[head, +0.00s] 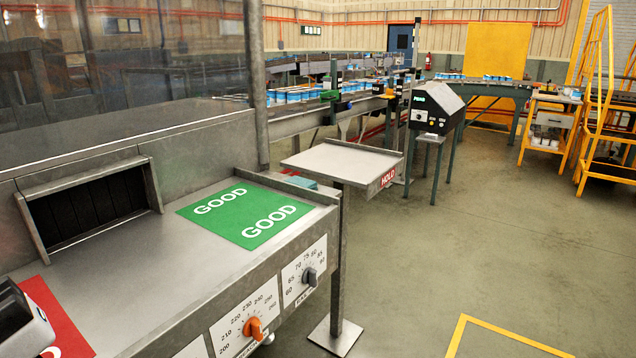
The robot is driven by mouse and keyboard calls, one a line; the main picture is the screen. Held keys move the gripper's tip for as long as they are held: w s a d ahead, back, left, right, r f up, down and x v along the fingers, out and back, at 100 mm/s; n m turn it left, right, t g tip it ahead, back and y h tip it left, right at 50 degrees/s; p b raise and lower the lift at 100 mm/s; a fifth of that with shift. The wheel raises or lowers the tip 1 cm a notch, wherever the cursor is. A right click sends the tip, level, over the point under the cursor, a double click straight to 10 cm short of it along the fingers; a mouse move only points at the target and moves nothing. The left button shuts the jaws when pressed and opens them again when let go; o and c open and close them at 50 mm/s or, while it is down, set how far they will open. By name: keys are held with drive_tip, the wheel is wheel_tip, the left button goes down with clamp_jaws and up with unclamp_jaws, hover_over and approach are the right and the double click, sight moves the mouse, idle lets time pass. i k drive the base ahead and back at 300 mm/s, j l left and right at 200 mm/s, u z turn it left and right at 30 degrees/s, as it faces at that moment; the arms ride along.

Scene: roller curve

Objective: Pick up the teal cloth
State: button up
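A small teal patch (303,183), which looks like the teal cloth, shows at the far right corner of the steel bench (130,235), beside the left edge of the HOLD tray. Only a small part of it shows, and I cannot tell its full shape or exactly what it rests on. I cannot make out my gripper in the head view.
The empty HOLD tray (345,162) stands on a post right of the bench. A green GOOD mat (243,213) and a red mat (55,315) lie on the bench. A grey-and-black object (22,325) is cut off at lower left. Open floor (480,240) lies right.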

sight(295, 180)
drive_tip(key=i+l, duration=0.2)
drive_tip(key=l, duration=0.2)
drive_tip(key=i+l, duration=0.15)
drive_tip(key=l, duration=0.2)
drive_tip(key=i+l, duration=0.2)
drive_tip(key=l, duration=0.2)
drive_tip(key=i+l, duration=0.15)
drive_tip(key=l, duration=0.25)
drive_tip(key=i+l, duration=0.2)
drive_tip(key=l, duration=0.2)
drive_tip(key=i+l+u, duration=0.1)
drive_tip(key=l+u, duration=0.25)
drive_tip(key=i+l+u, duration=0.1)
drive_tip(key=u, duration=0.2)
drive_tip(key=l+u, duration=0.1)
drive_tip(key=u, duration=1)
drive_tip(key=i, duration=1.5)
